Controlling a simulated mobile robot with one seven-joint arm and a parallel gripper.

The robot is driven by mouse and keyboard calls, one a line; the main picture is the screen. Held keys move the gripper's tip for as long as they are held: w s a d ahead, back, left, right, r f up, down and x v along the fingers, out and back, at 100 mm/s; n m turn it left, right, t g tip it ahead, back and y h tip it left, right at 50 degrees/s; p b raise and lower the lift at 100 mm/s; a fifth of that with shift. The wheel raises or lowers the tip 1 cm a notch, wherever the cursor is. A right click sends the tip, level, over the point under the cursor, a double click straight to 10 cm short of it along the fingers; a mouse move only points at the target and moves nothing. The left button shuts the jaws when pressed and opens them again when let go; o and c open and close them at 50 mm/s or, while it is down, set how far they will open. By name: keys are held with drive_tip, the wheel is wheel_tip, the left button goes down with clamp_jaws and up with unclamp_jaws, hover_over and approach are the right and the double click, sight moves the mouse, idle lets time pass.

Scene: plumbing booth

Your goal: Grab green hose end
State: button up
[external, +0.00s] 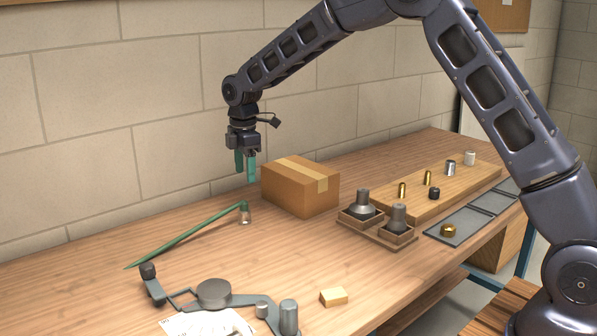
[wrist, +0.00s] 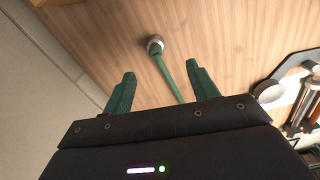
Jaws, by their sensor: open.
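A thin green hose (external: 190,235) lies across the left part of the wooden table, its far end raised at a small metal fitting (external: 245,214). In the wrist view the green hose (wrist: 167,72) runs from the round fitting (wrist: 155,45) down between my fingers in the picture. My gripper (external: 246,178) has green fingers, points down and is open and empty. It hangs above the fitting end of the hose, apart from it. The wrist view shows both fingertips (wrist: 161,70) on either side of the hose, with the hose's lower part hidden behind my gripper body.
A cardboard box (external: 300,186) stands close to the right of my gripper, with the block wall behind. A grey metal tool (external: 214,293), paper (external: 200,325) and a yellow block (external: 333,297) lie in front. Fittings stand on a board (external: 455,185) at right.

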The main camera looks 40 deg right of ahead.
sight(244, 201)
drive_tip(key=f, duration=0.1)
drive_tip(key=w+f, duration=0.1)
drive_tip(key=shift+w+a+f, duration=0.15)
drive_tip(key=shift+a+f, duration=0.15)
drive_tip(key=shift+a, duration=0.1)
wheel_tip(244, 201, down, 5)
drive_tip(key=shift+r, duration=0.1)
drive_tip(key=shift+d+f, duration=0.15)
drive_tip(key=shift+f, duration=1.3)
drive_tip(key=shift+d+f, duration=0.15)
drive_tip(key=shift+f, duration=1.3)
drive_tip(key=shift+c, duration=0.5)
drive_tip(key=c, duration=0.9)
